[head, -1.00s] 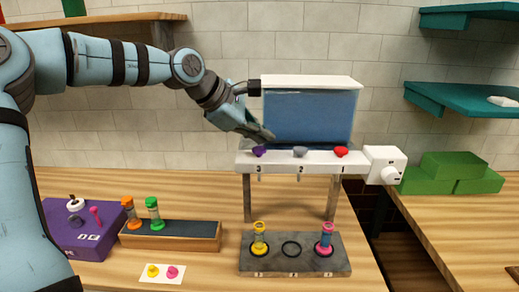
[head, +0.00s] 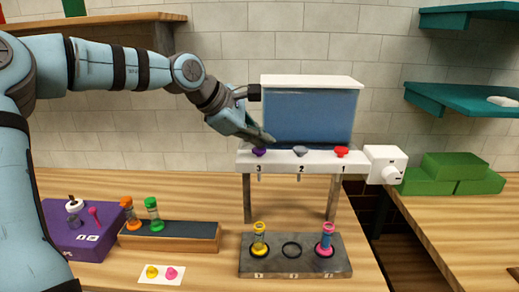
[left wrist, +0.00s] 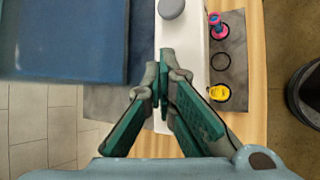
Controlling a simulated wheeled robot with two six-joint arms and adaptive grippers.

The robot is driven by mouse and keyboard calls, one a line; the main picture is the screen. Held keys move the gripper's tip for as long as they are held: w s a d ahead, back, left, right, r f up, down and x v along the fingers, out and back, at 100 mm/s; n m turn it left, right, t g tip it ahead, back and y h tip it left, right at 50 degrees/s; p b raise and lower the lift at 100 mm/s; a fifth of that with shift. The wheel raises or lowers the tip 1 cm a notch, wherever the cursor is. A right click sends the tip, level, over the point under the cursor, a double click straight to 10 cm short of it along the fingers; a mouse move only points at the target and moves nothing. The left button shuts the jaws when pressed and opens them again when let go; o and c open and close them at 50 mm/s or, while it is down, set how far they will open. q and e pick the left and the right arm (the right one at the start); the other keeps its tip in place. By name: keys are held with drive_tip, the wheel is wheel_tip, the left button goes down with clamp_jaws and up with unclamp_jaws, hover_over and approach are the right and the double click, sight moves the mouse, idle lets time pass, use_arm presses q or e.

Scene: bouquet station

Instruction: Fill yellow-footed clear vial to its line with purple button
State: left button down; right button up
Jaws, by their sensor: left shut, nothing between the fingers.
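The yellow-footed clear vial (head: 259,238) stands upright in the left ring of the grey rack (head: 296,268), below spout 3; its level is too small to read. It also shows from above in the left wrist view (left wrist: 219,93). The purple button (head: 259,151) is on the white dispenser ledge above the number 3. My left gripper (head: 271,139) is shut and empty, its tips just above and slightly right of the purple button. In the left wrist view its closed fingertips (left wrist: 165,62) are over the ledge and hide that button. My right gripper is out of view.
The blue tank (head: 310,116) stands right behind my left gripper. Grey (head: 300,151) and red (head: 341,151) buttons sit along the ledge. A pink-footed vial (head: 326,238) stands in the rack's right ring; the middle ring is empty.

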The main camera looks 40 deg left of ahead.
sight(261, 150)
use_arm(q)
drive_tip(key=shift+f, duration=0.35)
idle(0.4)
drive_tip(key=shift+r+p, duration=0.85)
drive_tip(key=shift+r, duration=0.2)
wheel_tip(261, 150, up, 5)
drive_tip(key=p, duration=0.5)
idle(2.1)
